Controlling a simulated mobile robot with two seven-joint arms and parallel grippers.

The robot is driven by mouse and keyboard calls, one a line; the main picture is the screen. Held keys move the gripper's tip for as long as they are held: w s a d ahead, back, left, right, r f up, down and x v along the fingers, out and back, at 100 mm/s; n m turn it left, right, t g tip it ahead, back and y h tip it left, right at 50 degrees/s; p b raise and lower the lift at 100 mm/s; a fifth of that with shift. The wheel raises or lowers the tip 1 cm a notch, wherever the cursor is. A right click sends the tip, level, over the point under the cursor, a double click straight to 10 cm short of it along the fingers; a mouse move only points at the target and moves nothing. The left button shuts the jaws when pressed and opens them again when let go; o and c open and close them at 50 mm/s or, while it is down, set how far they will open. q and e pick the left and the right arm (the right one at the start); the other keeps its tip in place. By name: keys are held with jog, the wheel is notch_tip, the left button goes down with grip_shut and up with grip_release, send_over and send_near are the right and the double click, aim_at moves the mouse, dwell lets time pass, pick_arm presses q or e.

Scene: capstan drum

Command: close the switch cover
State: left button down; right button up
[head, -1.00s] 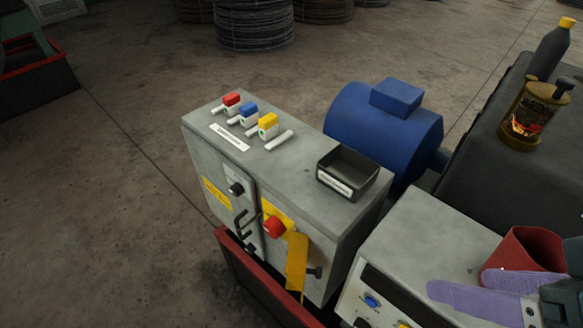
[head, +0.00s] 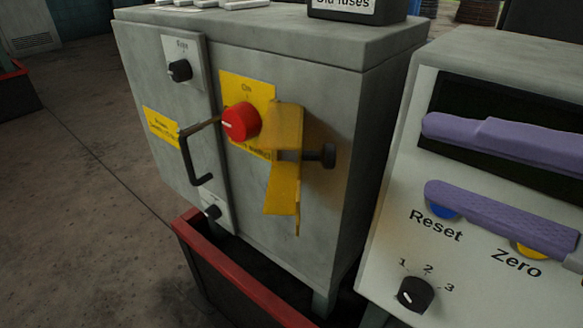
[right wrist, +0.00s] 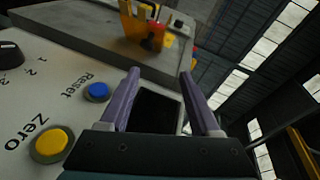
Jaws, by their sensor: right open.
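The switch cover (head: 284,155) is a bent yellow plate on the front of the grey cabinet. It stands out to the right of the red switch knob (head: 240,122), which is uncovered in front of a yellow "On" label. A dark stud (head: 322,155) projects beside the cover. My right gripper (head: 428,158) has purple fingers, open and empty, to the right of the cover and apart from it, in front of the console panel. The right wrist view shows both fingers (right wrist: 160,75), with the red knob (right wrist: 153,41) and yellow parts beyond, upside down. My left gripper is not in view.
The grey console (head: 395,235) with Reset and Zero buttons stands at right, close behind my fingers. A black bent handle (head: 190,160) is left of the knob. A red-rimmed bin (head: 240,280) sits below the cabinet. The old fuses box (head: 342,8) is on top.

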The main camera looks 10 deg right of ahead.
notch_tip(320, 180, down, 6)
jog(key=m+t+y+b, duration=0.1)
jog(key=m+y+b, duration=0.1)
jog(key=b, duration=0.4)
jog(key=shift+r+b+x, duration=0.2)
jog(key=shift+x, duration=1.45)
jog(key=shift+r+b+x, duration=0.15)
jog(key=shift+x, duration=1.45)
jog(key=shift+r+b+x, duration=0.2)
jog(key=shift+x, duration=1.45)
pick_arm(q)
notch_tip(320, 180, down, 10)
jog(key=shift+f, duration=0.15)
pick_arm(e)
jog(key=shift+d, duration=0.15)
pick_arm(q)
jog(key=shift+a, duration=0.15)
pick_arm(e)
grip_shut()
